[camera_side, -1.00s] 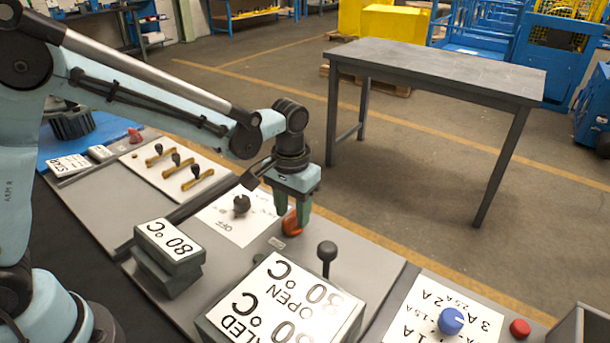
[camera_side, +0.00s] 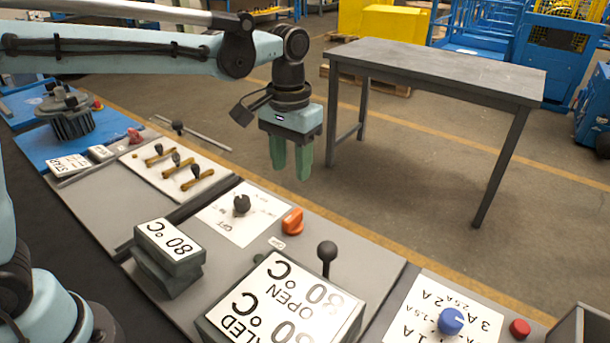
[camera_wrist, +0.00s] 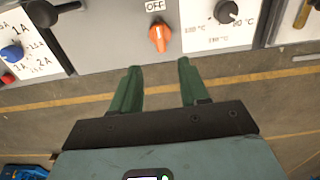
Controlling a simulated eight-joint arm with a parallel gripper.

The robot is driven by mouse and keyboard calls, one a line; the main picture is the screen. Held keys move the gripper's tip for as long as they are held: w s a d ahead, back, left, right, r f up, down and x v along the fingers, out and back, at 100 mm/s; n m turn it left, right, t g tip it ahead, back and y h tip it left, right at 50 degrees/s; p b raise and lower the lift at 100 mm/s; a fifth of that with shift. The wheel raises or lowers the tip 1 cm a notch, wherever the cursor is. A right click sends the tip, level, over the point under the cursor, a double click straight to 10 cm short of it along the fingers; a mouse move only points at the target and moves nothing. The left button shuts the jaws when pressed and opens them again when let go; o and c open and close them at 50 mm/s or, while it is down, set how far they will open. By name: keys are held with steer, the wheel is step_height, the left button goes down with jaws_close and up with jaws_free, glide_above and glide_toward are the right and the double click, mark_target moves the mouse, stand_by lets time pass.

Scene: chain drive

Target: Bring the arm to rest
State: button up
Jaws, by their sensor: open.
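My gripper (camera_side: 291,172) hangs in the air above the far edge of the control panel in the side view, its two green fingers pointing down. The fingers are apart and hold nothing; the wrist view also shows the open gripper (camera_wrist: 160,75) with a gap between the fingertips. An orange switch knob (camera_side: 293,221) sits on the panel below the gripper, clear of it. The same orange knob (camera_wrist: 159,38) shows in the wrist view beyond the fingertips, under a label reading OFF.
A black rotary dial (camera_side: 241,204) and a black ball-topped lever (camera_side: 327,258) stand on the panel (camera_side: 215,262). A blue knob (camera_side: 451,320) and a red button (camera_side: 520,328) are at the right. A grey table (camera_side: 440,70) stands behind, with bare floor between.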

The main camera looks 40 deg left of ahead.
steer(key=shift+r, duration=0.45)
steer(key=s+a+f+t, duration=0.2)
steer(key=s+a+t, duration=0.5)
steer(key=s, duration=0.5)
steer(key=shift+s+a+f, duration=0.3)
steer(key=shift+a+f, duration=0.05)
steer(key=shift+a, duration=1.05)
steer(key=shift+o, duration=0.4)
